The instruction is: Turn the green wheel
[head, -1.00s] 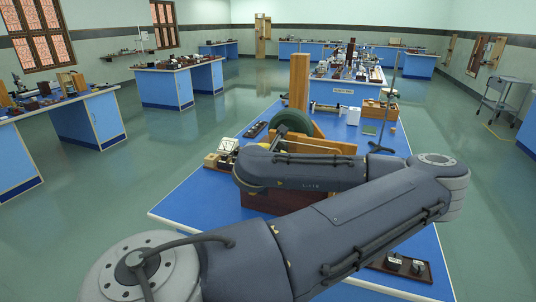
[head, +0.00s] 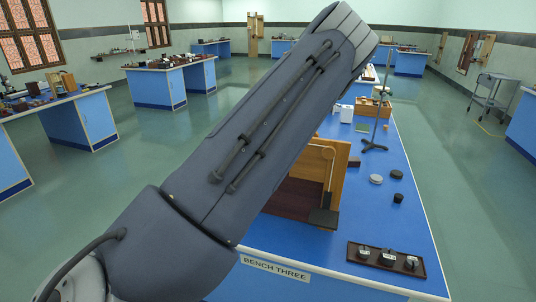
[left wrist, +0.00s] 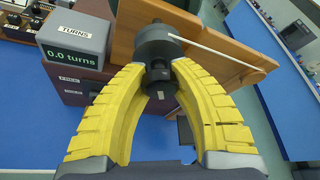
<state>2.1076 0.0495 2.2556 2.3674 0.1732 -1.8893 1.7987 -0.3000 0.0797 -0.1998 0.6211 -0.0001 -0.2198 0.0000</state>
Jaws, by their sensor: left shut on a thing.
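The green wheel does not show in either view now; my left arm covers much of the apparatus in the head view. In the left wrist view, my left gripper (left wrist: 160,72) has its yellow fingers closed around a dark grey round knob (left wrist: 158,45) in front of a wooden board (left wrist: 125,35). A pale rod runs from beside the knob to the right. I cannot tell how the knob joins the wheel. A grey counter box (left wrist: 75,32) at the upper left is labelled TURNS and reads 0.0 turns. My right gripper is not in view.
A dark red box (left wrist: 110,85) lies under the counter, close to the left finger. In the head view, a dark tray (head: 386,259) with several small parts lies at the front right of the blue bench (head: 405,218). A stand (head: 375,146) rises farther back.

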